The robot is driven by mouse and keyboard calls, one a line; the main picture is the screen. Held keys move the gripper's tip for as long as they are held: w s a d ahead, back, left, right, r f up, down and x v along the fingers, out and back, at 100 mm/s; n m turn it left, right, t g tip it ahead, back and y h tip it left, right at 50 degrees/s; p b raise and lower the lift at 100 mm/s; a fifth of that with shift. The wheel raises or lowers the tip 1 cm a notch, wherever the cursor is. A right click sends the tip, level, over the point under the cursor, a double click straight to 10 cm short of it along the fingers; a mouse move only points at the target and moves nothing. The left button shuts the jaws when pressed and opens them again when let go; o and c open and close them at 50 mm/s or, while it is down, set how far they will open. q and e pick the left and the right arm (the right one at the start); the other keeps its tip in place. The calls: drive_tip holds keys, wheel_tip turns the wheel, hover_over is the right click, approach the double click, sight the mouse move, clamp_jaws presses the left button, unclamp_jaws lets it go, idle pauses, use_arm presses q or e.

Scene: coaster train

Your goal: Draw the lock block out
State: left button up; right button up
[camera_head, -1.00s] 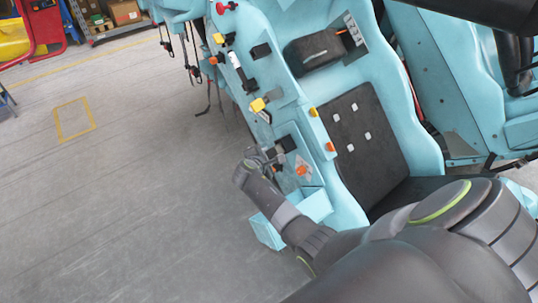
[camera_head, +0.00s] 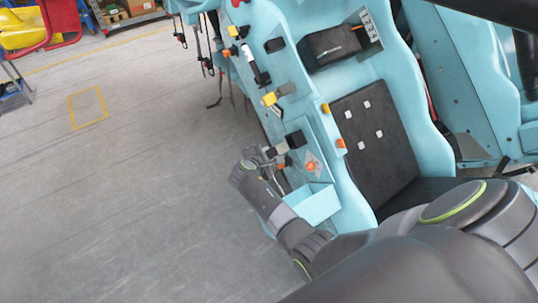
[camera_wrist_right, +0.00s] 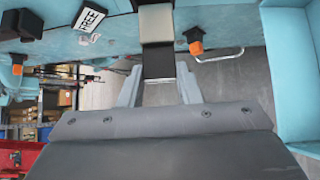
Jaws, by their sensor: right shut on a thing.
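The lock block (camera_wrist_right: 157,24) shows in the right wrist view as a bar with a pale grey section and a black end. Its black end lies between the two fingertips of my right gripper (camera_wrist_right: 158,88), which is shut on it. In the head view the right gripper (camera_head: 266,157) is beside the teal car's side panel. The block's grey section (camera_head: 282,148) spans between the fingers and a black housing (camera_head: 295,139) on the panel. The block's far end is hidden, so I cannot tell whether it is still inside. My left gripper is not in view.
An orange knob (camera_head: 311,166) sits on the panel close to the housing, and a teal box (camera_head: 316,205) is below it. Other yellow-tipped and black levers (camera_head: 270,99) line the panel. A black seat (camera_head: 372,140) is to the right. Open grey floor (camera_head: 130,200) lies left.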

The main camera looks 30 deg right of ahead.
drive_tip(key=shift+a, duration=0.1)
idle(0.3)
drive_tip(key=a, duration=0.6)
drive_tip(key=shift+s, duration=0.25)
idle(0.4)
